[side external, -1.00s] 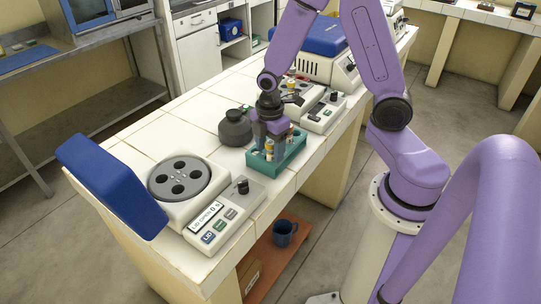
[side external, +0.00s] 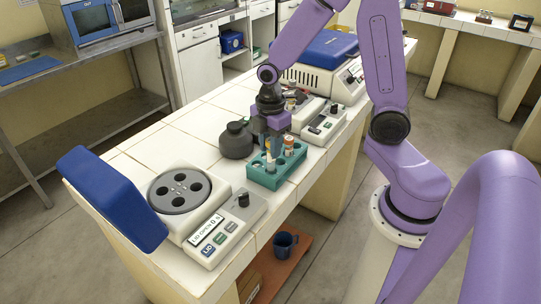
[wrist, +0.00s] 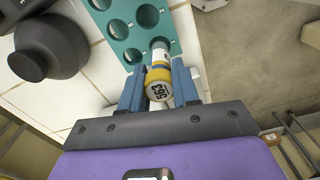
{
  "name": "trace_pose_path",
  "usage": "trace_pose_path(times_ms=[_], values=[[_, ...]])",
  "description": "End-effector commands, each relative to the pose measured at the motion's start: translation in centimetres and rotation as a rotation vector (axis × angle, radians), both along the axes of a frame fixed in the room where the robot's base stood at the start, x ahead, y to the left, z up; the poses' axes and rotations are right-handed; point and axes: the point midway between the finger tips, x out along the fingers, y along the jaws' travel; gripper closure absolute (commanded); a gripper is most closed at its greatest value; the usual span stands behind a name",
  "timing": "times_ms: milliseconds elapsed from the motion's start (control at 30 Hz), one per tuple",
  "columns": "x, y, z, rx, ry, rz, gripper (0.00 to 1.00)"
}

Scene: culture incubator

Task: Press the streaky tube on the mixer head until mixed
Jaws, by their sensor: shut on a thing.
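My gripper (side external: 270,150) is shut on a tube over the teal rack (side external: 262,180). In the wrist view the tube's yellow cap (wrist: 158,92), with dark printed characters, sits between the two blue-grey fingers of my gripper (wrist: 158,70). Its white-labelled body points toward the rack (wrist: 128,50). I cannot tell whether its lower end is clear of the rack's hole. Streaks in its contents cannot be made out.
A blue-lidded machine (side external: 320,55) stands at the back. The tiled bench (side external: 140,150) is bare left of the vessel.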

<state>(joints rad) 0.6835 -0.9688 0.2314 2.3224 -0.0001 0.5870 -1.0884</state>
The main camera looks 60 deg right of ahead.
Motion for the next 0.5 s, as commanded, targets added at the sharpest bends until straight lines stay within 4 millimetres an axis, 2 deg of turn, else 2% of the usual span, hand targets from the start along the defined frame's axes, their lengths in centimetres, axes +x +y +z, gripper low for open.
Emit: trace_pose_path(times_ms=[100, 333, 500], values=[[0.1, 0.1, 2.1, 0.002, -0.006, 0.0, 0.99], [0.2, 0.0, 4.6, 0.001, -0.002, 0.001, 0.99], [2.0, -0.1, 5.7, 0.0, 0.0, -0.001, 0.99]])
